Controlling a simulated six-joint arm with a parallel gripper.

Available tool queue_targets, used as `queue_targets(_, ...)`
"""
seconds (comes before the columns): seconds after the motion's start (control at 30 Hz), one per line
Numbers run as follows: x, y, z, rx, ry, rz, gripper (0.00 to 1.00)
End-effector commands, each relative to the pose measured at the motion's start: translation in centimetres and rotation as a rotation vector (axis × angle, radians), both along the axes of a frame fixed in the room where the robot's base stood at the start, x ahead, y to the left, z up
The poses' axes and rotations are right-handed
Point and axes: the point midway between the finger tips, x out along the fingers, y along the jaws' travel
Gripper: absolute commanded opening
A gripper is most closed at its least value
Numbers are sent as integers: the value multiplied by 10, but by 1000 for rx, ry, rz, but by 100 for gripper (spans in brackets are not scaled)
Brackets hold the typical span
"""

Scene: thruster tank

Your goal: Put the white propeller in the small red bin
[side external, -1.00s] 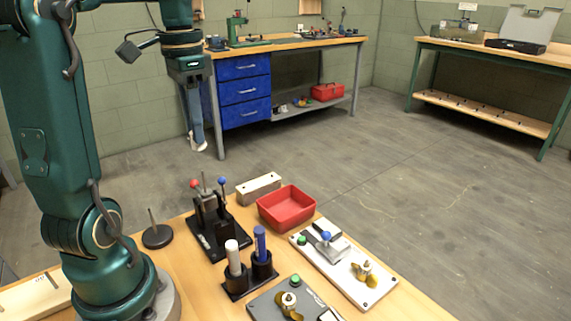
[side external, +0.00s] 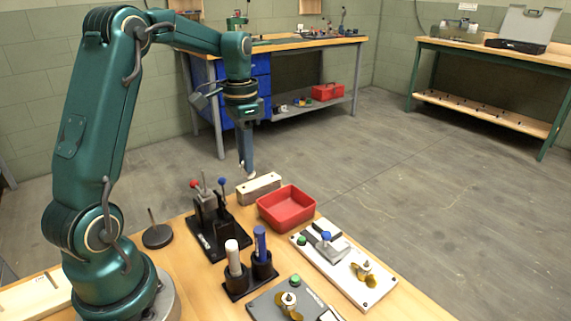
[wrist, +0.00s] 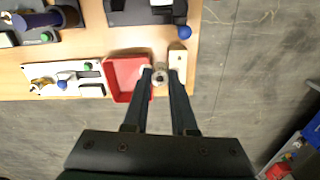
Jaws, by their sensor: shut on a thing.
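My gripper (side external: 247,172) points down, its tips at the height of the wooden block behind the red bin. In the wrist view my gripper (wrist: 161,75) is shut on the white propeller (wrist: 160,77), a small pale piece with a grey hub between the fingertips. The fingers hide part of it. The small red bin (side external: 287,222) stands on the table, to the right of my gripper in the side view and left of the fingers in the wrist view (wrist: 124,76). The bin looks empty.
A wooden block (side external: 259,189) lies beside the bin. A black stand with red and blue knobs (side external: 212,224) and a black holder with white and blue cylinders (side external: 248,277) stand nearby. A white board (side external: 347,278) and a grey board (side external: 275,304) carry gold propellers.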

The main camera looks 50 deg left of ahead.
Motion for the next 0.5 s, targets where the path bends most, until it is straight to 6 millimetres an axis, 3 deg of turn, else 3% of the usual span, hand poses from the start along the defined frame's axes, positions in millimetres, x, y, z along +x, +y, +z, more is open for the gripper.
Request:
queue_targets(0.3,43,-52,-41,-1,2,-5,0)
queue_targets(0.5,54,-65,-51,0,0,-1,0)
